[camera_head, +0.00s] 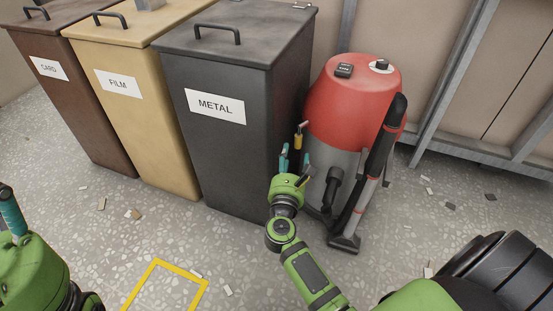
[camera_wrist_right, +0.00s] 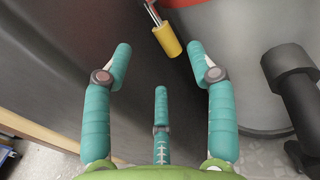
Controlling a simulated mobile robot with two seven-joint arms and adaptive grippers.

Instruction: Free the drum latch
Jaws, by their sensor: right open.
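The drum is a vacuum with a red lid (camera_head: 350,105) and a grey body (camera_head: 325,160), standing right of the METAL bin. A latch with a yellow grip (camera_head: 298,141) and a thin metal part sits on its left side. In the right wrist view the yellow grip (camera_wrist_right: 167,40) lies beyond the fingertips, between the two outer fingers. My right gripper (camera_head: 295,158) is open and empty, just below the latch; its teal fingers (camera_wrist_right: 160,65) appear apart from the grip. My left gripper (camera_head: 8,212) is partly cut off at the left edge, only one teal finger showing clearly.
The dark METAL bin (camera_head: 230,140) stands close to the left of the drum, leaving a narrow gap. FILM (camera_head: 125,110) and CARD (camera_head: 60,90) bins stand farther left. Small scraps and a yellow floor outline (camera_head: 150,268) mark otherwise open floor.

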